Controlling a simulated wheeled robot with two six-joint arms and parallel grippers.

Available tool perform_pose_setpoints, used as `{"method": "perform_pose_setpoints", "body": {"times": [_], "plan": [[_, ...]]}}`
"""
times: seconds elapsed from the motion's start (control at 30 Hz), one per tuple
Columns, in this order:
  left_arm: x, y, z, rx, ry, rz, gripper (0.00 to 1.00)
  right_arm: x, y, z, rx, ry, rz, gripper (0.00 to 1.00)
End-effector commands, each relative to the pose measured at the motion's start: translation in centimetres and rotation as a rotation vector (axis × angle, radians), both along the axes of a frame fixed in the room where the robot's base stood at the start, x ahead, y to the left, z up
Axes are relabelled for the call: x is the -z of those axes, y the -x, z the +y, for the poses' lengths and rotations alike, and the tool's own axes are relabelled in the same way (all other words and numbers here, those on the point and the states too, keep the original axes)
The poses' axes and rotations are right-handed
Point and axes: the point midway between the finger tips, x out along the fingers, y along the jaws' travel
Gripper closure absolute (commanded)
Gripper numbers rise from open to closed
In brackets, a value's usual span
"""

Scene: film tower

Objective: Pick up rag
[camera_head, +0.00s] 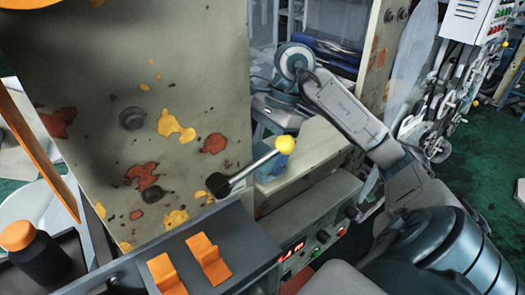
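I cannot make out a rag for certain. A small blue patch (272,168) shows behind the yellow-knobbed lever, in the opening of the machine; it may be cloth, but it is too small to tell. My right arm comes in from the lower right and reaches into that opening. The wrist end of my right gripper (275,106) is just above the blue patch, partly hidden by the machine's painted panel. Its fingertips are not clear, so its opening and any contact cannot be told. My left gripper is not in view.
A stained beige panel (130,110) fills the left. A lever with a yellow knob (285,145) sticks out before the opening. A dark bottle with an orange cap (17,235) stands lower left.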

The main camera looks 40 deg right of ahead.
Motion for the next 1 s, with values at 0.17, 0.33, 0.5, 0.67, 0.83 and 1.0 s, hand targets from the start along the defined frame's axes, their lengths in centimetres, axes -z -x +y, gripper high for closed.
{"method": "perform_pose_setpoints", "body": {"times": [0.17,0.33,0.5,0.67,0.83,1.0], "plan": [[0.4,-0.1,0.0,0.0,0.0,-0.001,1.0,-0.9,-0.1,0.0,-0.002,-0.002,-0.004,0.32],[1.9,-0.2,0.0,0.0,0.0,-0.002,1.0,-0.5,0.2,-1.7,0.003,0.005,0.002,0.32],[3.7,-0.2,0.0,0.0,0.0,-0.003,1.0,-0.4,0.4,-3.8,0.005,0.004,0.002,0.32],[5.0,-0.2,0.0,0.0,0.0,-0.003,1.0,-0.6,0.6,-5.6,0.004,0.003,0.0,0.32],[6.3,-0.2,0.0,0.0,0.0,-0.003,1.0,-0.6,0.8,-7.4,0.003,0.003,0.003,0.32],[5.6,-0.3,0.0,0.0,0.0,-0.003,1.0,-2.6,0.8,-7.9,-0.003,-0.005,-0.005,0.32]]}}
